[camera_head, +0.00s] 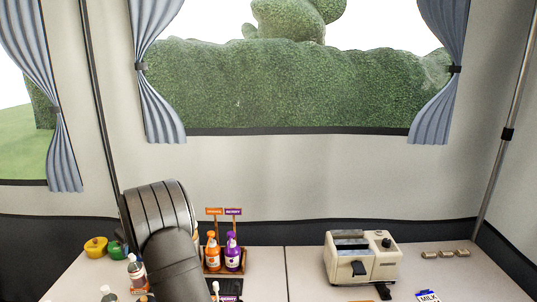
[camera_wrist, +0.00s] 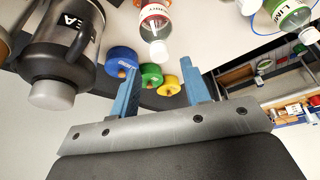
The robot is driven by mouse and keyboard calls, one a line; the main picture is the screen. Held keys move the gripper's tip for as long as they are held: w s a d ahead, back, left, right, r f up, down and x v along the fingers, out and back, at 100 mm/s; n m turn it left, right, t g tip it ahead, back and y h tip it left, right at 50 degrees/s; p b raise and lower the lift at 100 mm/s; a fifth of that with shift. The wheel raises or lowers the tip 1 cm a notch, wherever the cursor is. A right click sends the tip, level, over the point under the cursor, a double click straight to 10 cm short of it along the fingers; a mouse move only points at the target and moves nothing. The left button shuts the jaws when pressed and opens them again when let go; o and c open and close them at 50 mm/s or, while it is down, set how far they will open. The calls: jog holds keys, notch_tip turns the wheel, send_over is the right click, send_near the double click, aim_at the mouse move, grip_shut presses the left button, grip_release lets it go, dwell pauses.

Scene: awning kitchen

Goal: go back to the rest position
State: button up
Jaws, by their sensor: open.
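My gripper (camera_wrist: 162,84) shows in the wrist view with its two blue fingers spread apart. Nothing is between the fingertips. Beyond them are a blue round pot (camera_wrist: 122,60), a green one (camera_wrist: 151,75) and a yellow one (camera_wrist: 167,85); I cannot tell how far away they are. In the head view my arm rises in front of the counter at the left of centre, and my gripper does not show there.
A black tea jug (camera_wrist: 62,50) and a lime bottle (camera_wrist: 292,18) show in the wrist view.

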jog(key=v, duration=0.6)
jog(key=x, duration=1.2)
notch_tip(320, 180, up, 10)
jog(key=shift+r, duration=0.1)
jog(key=s+a+f, duration=0.4)
jog(key=a+f, duration=0.9)
jog(key=a, duration=0.1)
jog(key=shift+s+v, duration=0.2)
jog(key=shift+v, duration=1)
jog(key=shift+s+v, duration=0.15)
jog(key=shift+v, duration=1)
